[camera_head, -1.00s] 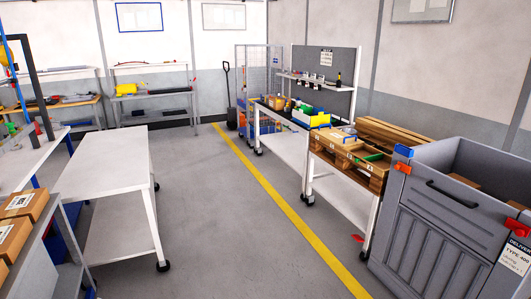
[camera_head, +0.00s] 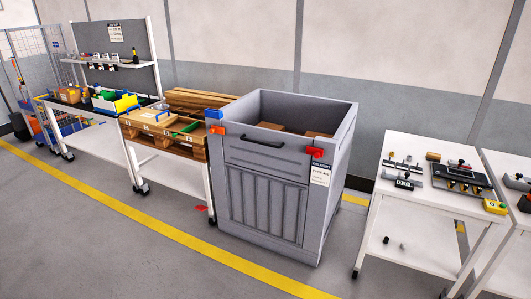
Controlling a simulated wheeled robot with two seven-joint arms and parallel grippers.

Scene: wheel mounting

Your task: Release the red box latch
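A tall grey box (camera_head: 265,198) with a dark handle on its front panel stands in the middle of the head view. A red latch (camera_head: 317,153) sits at the front right top corner of the box, above a white label. An orange-red latch (camera_head: 217,130) sits at the front left top corner, below a blue piece (camera_head: 214,114). Brown cartons (camera_head: 271,127) show inside the box. The front panel looks upright and closed. Neither of my grippers is in view.
A white table (camera_head: 390,214) with tools and fixtures stands right of the box. The floor in front (camera_head: 110,255) is clear, with a yellow line (camera_head: 190,242).

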